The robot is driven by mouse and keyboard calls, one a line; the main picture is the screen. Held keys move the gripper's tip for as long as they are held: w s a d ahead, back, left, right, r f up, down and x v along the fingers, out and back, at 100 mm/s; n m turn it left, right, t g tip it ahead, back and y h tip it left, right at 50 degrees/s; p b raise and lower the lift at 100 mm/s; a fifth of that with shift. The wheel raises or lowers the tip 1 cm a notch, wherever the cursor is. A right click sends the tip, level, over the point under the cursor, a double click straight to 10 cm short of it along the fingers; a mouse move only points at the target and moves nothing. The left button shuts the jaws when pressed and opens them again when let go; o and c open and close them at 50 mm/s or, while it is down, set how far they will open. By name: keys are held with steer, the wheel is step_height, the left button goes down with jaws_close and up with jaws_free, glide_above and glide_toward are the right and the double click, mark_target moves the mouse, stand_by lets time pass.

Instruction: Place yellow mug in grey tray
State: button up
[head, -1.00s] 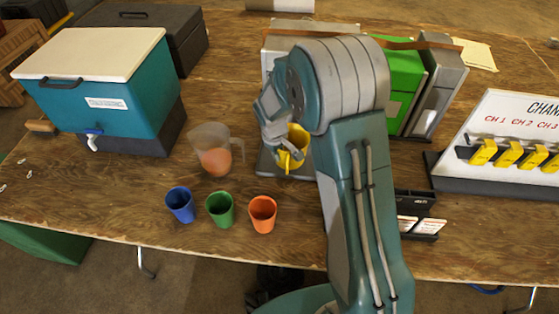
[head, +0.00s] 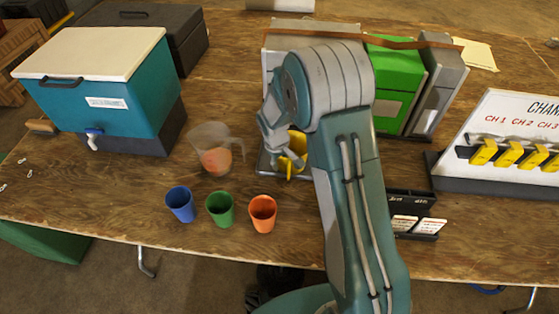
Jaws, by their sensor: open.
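The yellow mug (head: 295,155) is upright at the grey tray (head: 263,167), behind the row of cups. Its base appears to be on the tray, but my arm and the gripper's fingers cover part of both, so the exact contact is hard to see. My gripper (head: 279,146) is open at the mug's left side and rim, very close to it. I cannot tell whether a finger touches the mug.
A pitcher (head: 215,158) stands just left of the tray. Blue (head: 180,205), green (head: 220,209) and orange (head: 263,214) cups stand in front. Green and grey binders (head: 395,85) stand behind my arm. A teal cooler (head: 115,105) is at left, a black card holder (head: 412,208) at right.

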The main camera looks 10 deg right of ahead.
step_height(320, 180, up, 12)
steer(key=a, duration=0.1)
steer(key=s+d+r+m+t, duration=0.2)
steer(key=s+d+r+m, duration=0.1)
steer(key=s+r, duration=0.95)
steer(key=s+d+r+m+t, duration=0.1)
steer(key=s+r, duration=0.1)
steer(key=s, duration=0.5)
steer(key=s+d+r+m+t+y, duration=0.1)
steer(key=s+r+m, duration=0.1)
steer(key=s, duration=0.5)
steer(key=shift+s+r+m+t, duration=0.3)
steer(key=shift+r+t, duration=0.1)
steer(key=shift+r, duration=0.2)
